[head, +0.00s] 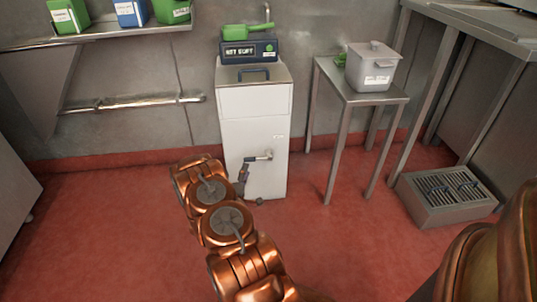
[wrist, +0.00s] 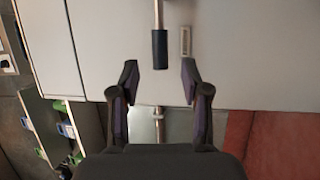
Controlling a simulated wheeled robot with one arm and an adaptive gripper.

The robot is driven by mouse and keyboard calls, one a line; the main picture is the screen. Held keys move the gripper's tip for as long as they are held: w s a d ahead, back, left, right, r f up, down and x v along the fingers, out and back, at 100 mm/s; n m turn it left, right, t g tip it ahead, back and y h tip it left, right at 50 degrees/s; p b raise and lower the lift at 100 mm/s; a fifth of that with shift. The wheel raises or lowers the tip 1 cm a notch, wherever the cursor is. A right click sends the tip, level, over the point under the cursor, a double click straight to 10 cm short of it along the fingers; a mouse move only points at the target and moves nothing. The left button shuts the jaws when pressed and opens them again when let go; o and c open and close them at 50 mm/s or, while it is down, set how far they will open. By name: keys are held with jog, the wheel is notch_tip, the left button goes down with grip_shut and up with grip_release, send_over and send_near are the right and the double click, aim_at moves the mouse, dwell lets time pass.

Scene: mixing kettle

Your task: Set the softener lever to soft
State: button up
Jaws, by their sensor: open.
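The softener is a pale upright cabinet (head: 255,120) against the back wall in the head view. Its display (head: 240,50) seems to read "NOT SOFT". The lever (head: 258,157) is a metal rod on the cabinet's front, lying roughly level in the head view. In the wrist view the lever's dark grip (wrist: 160,50) points toward my gripper, between and just beyond the fingertips. My gripper (head: 246,182) is low in front of the cabinet, partly hidden by my arm. In the wrist view its two fingers (wrist: 160,76) are spread apart with nothing between them.
A green scoop (head: 248,31) lies on top of the softener. A metal table (head: 335,83) with a lidded grey pot (head: 371,68) stands to the right. A grated floor box (head: 447,197) is farther right. Red floor left of the cabinet is clear.

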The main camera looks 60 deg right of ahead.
aim_at(250, 160)
jog(key=shift+b+x, duration=1.1)
jog(key=shift+x, duration=2.05)
jog(key=shift+w+d, duration=0.1)
jog(key=shift+d, duration=0.1)
jog(key=shift+c, duration=0.2)
grip_shut()
